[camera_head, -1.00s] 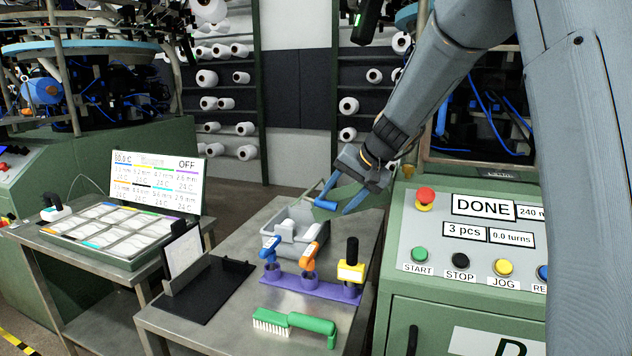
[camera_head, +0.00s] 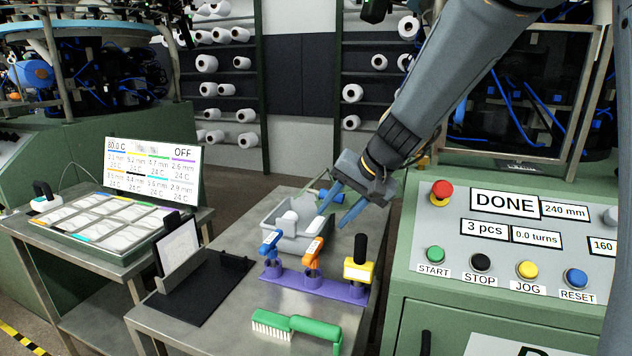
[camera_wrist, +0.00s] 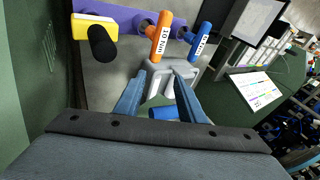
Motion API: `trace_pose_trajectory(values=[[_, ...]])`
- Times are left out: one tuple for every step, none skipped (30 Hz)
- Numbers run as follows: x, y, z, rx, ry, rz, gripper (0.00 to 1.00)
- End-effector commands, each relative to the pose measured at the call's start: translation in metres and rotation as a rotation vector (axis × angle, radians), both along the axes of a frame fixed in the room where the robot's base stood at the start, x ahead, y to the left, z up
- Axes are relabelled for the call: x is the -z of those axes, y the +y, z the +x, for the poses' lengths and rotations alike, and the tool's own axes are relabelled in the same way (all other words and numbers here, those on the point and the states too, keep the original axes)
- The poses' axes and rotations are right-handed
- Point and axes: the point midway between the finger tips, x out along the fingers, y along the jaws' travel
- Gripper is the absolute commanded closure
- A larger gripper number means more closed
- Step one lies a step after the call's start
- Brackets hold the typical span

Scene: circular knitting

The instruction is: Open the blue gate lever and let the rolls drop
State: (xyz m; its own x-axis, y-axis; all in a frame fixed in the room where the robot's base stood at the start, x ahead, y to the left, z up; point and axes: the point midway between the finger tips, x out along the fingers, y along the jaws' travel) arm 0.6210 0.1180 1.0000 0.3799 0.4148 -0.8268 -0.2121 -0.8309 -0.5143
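The blue gate lever (camera_head: 326,194) shows as a short blue cylinder behind the grey bin, partly covered by my fingers. In the wrist view the blue lever (camera_wrist: 164,113) lies between the bases of my two fingers, seen past them. My gripper (camera_head: 332,219) is open, with its blue fingers pointing down at the bin's right end. It is also open in the wrist view (camera_wrist: 157,80). I cannot tell whether it touches the lever. The grey bin (camera_head: 268,222) holds pale shapes that may be rolls; their number is unclear.
A purple rack (camera_head: 325,288) with blue, orange and yellow-black tools stands before the bin. A green brush (camera_head: 300,324) and a black tray (camera_head: 205,288) are on the table. The green machine panel (camera_head: 450,222) is close on the right.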

Motion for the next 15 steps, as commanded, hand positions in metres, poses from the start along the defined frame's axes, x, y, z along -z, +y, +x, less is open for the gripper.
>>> trace_pose_trajectory(values=[[-0.001, 0.0, 0.0, 0.001, -0.001, 0.0, 0.64], [-0.002, 0.0, 0.0, 0.001, -0.001, 0.0, 0.64], [-0.002, -0.001, 0.0, 0.001, -0.002, 0.0, 0.64], [-0.004, -0.001, -0.001, 0.001, -0.002, 0.0, 0.64], [-0.005, -0.002, -0.001, 0.001, -0.002, 0.0, 0.64], [-0.007, -0.003, -0.002, 0.001, -0.002, 0.0, 0.64], [-0.009, -0.004, -0.003, 0.002, -0.002, -0.001, 0.64], [-0.012, -0.005, -0.004, 0.002, -0.002, -0.001, 0.64], [-0.015, -0.006, -0.005, 0.001, -0.003, 0.0, 0.64], [-0.018, -0.007, -0.006, 0.001, -0.003, 0.0, 0.64], [-0.02, -0.008, -0.008, 0.001, -0.003, 0.0, 0.64], [-0.023, -0.01, -0.009, 0.001, -0.003, 0.0, 0.64], [-0.025, -0.011, -0.01, 0.001, -0.002, 0.0, 0.64], [-0.027, -0.012, -0.011, 0.001, -0.002, 0.0, 0.64], [-0.03, -0.014, -0.012, 0.001, -0.002, 0.0, 0.64]])
